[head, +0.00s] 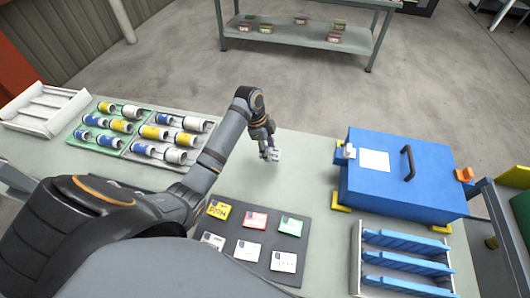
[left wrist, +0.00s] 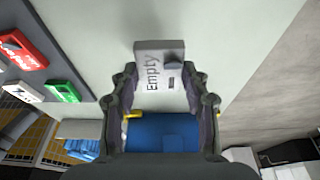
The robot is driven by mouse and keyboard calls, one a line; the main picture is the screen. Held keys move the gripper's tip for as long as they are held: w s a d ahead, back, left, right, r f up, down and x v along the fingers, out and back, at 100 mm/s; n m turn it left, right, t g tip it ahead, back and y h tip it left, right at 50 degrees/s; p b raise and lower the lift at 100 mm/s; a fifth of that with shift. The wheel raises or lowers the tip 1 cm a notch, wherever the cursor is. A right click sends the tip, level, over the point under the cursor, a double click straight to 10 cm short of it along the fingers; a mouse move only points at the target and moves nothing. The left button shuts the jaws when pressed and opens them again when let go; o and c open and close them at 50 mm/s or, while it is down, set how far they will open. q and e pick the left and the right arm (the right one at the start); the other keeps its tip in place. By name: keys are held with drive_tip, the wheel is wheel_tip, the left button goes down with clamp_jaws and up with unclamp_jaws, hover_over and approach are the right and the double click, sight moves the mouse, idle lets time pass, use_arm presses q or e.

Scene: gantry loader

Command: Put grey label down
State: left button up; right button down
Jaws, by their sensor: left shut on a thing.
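The grey label (left wrist: 151,72) shows in the left wrist view as a small grey block with a white face reading "Empty" and a darker grey knob on it. My left gripper (left wrist: 163,95) is shut on it, with a finger on each side. In the head view my left gripper (head: 267,146) is over the bare middle of the table, with the grey label (head: 273,155) at its fingertips. I cannot tell whether the label touches the table. My right gripper is in neither view.
A dark mat (head: 232,232) with several coloured and white labels lies in front. Trays of cylinders (head: 119,150) stand left, and a blue box (head: 400,180) stands right. A rack of blue bars (head: 358,268) is at front right. The table (head: 305,165) between mat and box is clear.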

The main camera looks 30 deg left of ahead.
use_arm(q)
drive_tip(key=f, duration=0.1)
drive_tip(key=w+a+f, duration=0.2)
drive_tip(key=shift+w+a+f, duration=0.1)
drive_tip(key=shift+f, duration=0.25)
wheel_tip(320, 180, down, 2)
drive_tip(key=shift+f+p, duration=0.2)
drive_tip(key=shift+p, duration=0.4)
drive_tip(key=shift+f, duration=0.3)
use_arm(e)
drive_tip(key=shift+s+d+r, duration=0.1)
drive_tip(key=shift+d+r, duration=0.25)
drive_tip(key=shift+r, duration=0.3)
use_arm(q)
drive_tip(key=o, duration=1)
drive_tip(key=shift+f, duration=0.1)
drive_tip(key=shift+o, duration=0.2)
drive_tip(key=shift+r, duration=0.25)
drive_tip(key=b+v, duration=0.2)
drive_tip(key=v, duration=0.9)
drive_tip(key=shift+r, duration=0.4)
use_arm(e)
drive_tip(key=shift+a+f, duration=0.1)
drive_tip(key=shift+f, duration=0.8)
use_arm(q)
drive_tip(key=shift+a, duration=0.1)
